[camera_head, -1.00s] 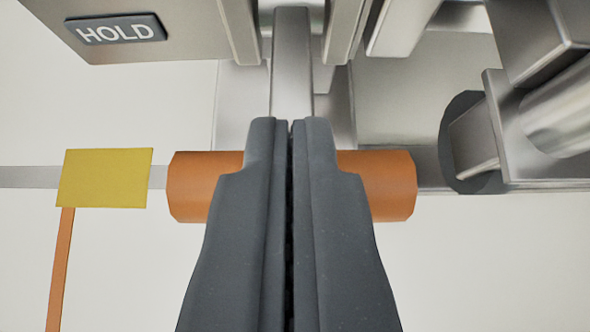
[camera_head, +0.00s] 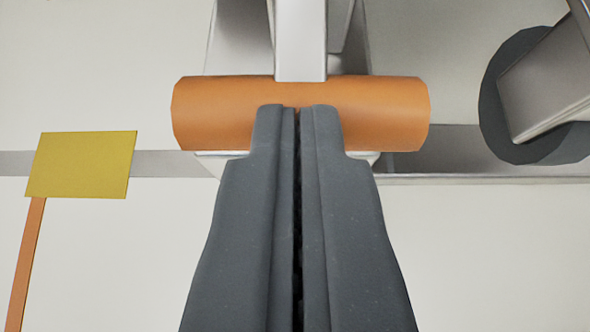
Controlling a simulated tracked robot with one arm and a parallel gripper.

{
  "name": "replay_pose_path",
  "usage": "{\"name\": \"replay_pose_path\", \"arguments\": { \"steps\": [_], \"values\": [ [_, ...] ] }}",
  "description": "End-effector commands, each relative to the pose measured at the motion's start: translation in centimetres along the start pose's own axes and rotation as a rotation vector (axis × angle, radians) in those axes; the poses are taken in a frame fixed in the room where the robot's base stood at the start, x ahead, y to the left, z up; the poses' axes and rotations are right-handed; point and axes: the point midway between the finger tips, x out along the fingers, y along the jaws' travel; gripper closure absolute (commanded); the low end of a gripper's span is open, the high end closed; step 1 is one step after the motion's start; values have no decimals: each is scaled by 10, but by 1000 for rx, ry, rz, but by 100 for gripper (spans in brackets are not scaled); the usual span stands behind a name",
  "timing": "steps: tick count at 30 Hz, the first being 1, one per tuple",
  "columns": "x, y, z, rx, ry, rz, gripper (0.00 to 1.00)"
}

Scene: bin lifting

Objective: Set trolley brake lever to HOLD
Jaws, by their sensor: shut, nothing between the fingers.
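The brake lever shows as a metal bar (camera_head: 301,45) that comes down from the top of the picture and ends in an orange cylindrical crossbar handle (camera_head: 385,108). My gripper (camera_head: 297,110) is shut and empty. Its fingertips overlap the lower middle of the orange handle in the picture; whether they touch it I cannot tell. The HOLD label is out of view, so the lever's setting cannot be read here.
A dark wheel (camera_head: 493,100) with a metal bracket (camera_head: 550,90) stands at the right. A yellow patch (camera_head: 82,165) and an orange strip (camera_head: 27,260) lie on the pale floor (camera_head: 120,270) at the left. A grey strip crosses behind.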

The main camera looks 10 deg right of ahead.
Motion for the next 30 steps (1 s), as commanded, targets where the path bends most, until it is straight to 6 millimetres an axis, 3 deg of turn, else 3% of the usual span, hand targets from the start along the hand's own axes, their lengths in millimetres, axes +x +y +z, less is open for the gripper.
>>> {"name": "replay_pose_path", "arguments": {
  "steps": [21, 30],
  "values": [
    [2, -6, 4, -6, -5, -9, 100],
    [-26, -7, -27, -6, -4, -9, 100]
  ]
}}
